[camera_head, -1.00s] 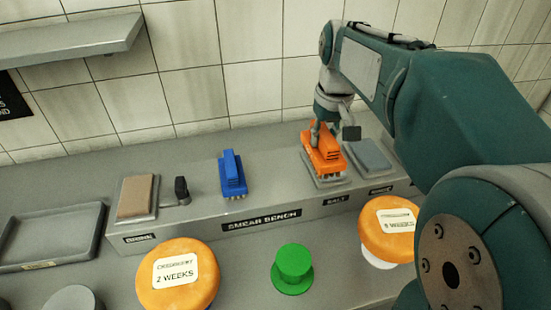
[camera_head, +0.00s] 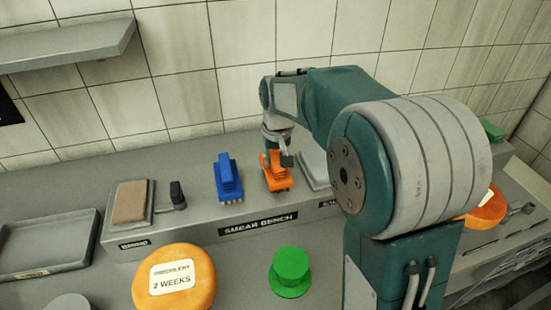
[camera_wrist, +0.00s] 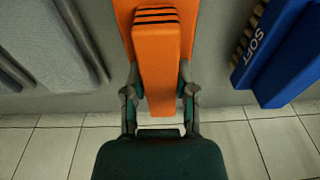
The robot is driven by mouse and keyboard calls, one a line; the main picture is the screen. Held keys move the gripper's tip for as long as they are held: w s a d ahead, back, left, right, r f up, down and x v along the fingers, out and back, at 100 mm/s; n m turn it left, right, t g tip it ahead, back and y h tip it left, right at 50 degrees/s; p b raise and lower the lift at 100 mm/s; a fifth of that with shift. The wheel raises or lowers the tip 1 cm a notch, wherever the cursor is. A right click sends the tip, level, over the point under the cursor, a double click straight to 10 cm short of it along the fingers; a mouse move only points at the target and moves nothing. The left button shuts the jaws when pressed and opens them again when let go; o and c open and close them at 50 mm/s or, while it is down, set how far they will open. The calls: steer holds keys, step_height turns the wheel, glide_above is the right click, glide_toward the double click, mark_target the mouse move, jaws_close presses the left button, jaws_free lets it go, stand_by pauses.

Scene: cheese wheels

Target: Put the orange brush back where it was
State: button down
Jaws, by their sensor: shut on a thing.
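The orange brush (camera_head: 275,177) is at the back of the raised smear bench, just right of the blue brush (camera_head: 229,178). My gripper (camera_head: 277,154) is shut on its orange handle from above. In the wrist view the orange brush (camera_wrist: 158,50) runs between my two fingers (camera_wrist: 160,95), and the blue brush (camera_wrist: 287,50), marked SOFT, lies apart to its right. The orange brush's bristles point down at the bench top; I cannot tell whether they touch it.
A grey pad in a tray (camera_head: 315,170) sits right of the orange brush, partly behind my arm. A brown pad (camera_head: 131,202) is at the bench's left. A cheese wheel marked 2 weeks (camera_head: 174,278) and a green knobbed piece (camera_head: 290,272) stand in front. The tiled wall is behind.

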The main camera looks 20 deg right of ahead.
steer(key=shift+a, duration=0.35)
steer(key=c, duration=0.6)
jaws_free()
steer(key=shift+d+f, duration=0.1)
steer(key=shift+d, duration=0.05)
steer(key=shift+o, duration=1)
steer(key=shift+d, duration=0.25)
steer(key=shift+a, duration=0.1)
steer(key=shift+a+r, duration=0.1)
steer(key=shift+r, duration=0.2)
step_height(320, 180, up, 12)
steer(key=s+f, duration=0.1)
steer(key=s, duration=0.1)
steer(key=s+f+t, duration=0.2)
steer(key=s, duration=0.9)
steer(key=s+f+t, duration=0.2)
steer(key=s+f, duration=0.1)
steer(key=s, duration=0.9)
steer(key=shift+s+f, duration=0.2)
steer(key=shift+f, duration=0.1)
